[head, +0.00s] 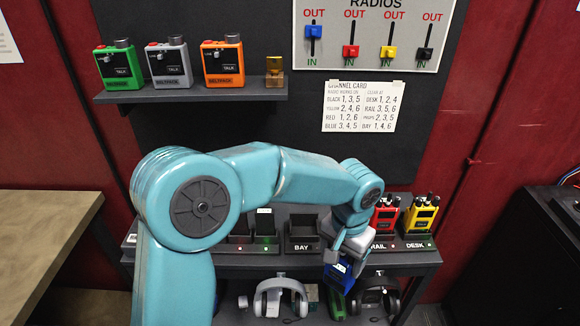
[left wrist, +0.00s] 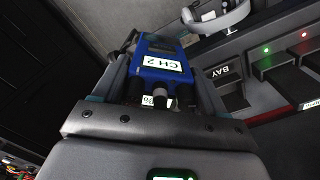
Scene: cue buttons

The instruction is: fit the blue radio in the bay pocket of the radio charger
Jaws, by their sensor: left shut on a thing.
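My left gripper (head: 345,250) is shut on the blue radio (head: 338,272) and holds it in front of the charger shelf. In the left wrist view the blue radio (left wrist: 168,62) shows a "CH 2" label between the fingers. The radio charger (head: 300,246) is a row of dark pockets. Its pocket labelled BAY (head: 302,224) looks empty and lies left of the gripper in the head view. In the left wrist view the BAY pocket (left wrist: 232,97) is to the right of the held radio, apart from it. My right gripper is out of view.
A red radio (head: 385,214) and a yellow radio (head: 421,214) stand in the RAIL and DESK pockets. Headsets (head: 281,298) and a green radio (head: 337,304) are on the shelf below. Green, grey and orange beltpacks (head: 223,64) stand on the upper shelf. A channel card (head: 363,106) hangs behind.

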